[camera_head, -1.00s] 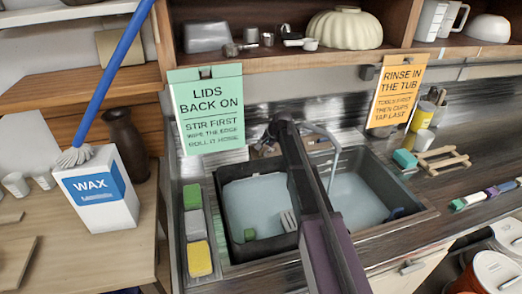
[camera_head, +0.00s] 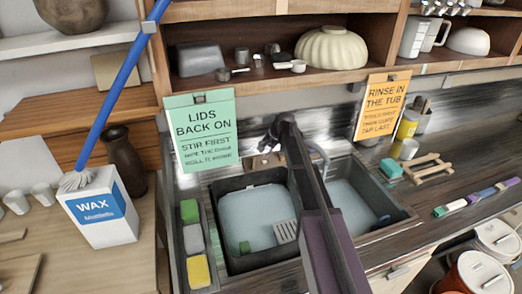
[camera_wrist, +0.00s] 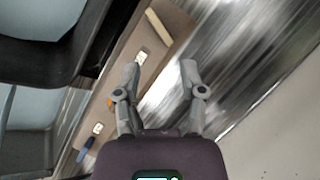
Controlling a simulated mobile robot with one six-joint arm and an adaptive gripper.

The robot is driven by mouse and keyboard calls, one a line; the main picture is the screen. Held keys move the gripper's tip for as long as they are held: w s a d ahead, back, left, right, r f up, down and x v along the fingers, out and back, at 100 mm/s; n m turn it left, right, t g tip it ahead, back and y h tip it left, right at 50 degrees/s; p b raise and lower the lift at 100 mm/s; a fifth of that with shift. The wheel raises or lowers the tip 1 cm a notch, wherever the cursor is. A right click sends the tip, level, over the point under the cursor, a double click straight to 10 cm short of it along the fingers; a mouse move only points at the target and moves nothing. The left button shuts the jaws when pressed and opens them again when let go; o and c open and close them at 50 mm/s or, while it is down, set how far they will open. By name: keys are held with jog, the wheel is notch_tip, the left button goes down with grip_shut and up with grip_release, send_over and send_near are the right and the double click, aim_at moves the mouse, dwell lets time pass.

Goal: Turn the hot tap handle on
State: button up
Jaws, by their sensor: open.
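My gripper (camera_wrist: 160,68) is open and empty in the wrist view, its two fingers apart. A brown board (camera_wrist: 178,22) behind the sink passes beneath the left finger. It carries small white plates, a blue piece (camera_wrist: 87,149) at lower left and a small orange piece (camera_wrist: 109,103) partly hidden by the left finger. Which of these is the hot tap handle I cannot tell for sure. In the head view the curved tap spout (camera_head: 321,158) stands behind the double sink, right of my arm. My arm hides much of the tap area there, and my fingers are not clear.
The left basin (camera_head: 256,213) and right basin (camera_head: 349,207) hold water. Two signs, green (camera_head: 201,130) and orange (camera_head: 381,105), hang from the shelf above. Sponges (camera_head: 198,270) lie left of the sink. A wooden rack (camera_head: 428,168) stands on the right counter.

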jog(key=s+d+f+n+g+h, duration=0.1)
jog(key=s+d, duration=0.2)
jog(key=s, duration=0.9)
jog(key=s+d+n+g+h, duration=0.1)
jog(key=s+d+n, duration=0.1)
jog(key=s, duration=1.1)
jog(key=shift+d+f+n+h, duration=0.3)
jog(key=shift+d+f+h, duration=0.1)
jog(key=shift+d, duration=0.1)
jog(key=shift+s, duration=0.15)
jog(key=s+n, duration=0.1)
jog(key=s, duration=0.2)
jog(key=s+d+n+h, duration=0.1)
jog(key=s, duration=0.1)
jog(key=s+d+n+g, duration=0.1)
jog(key=s, duration=0.2)
jog(key=shift+s+d+f+h, duration=0.15)
jog(key=shift+s+h, duration=0.2)
jog(key=shift+h, duration=0.05)
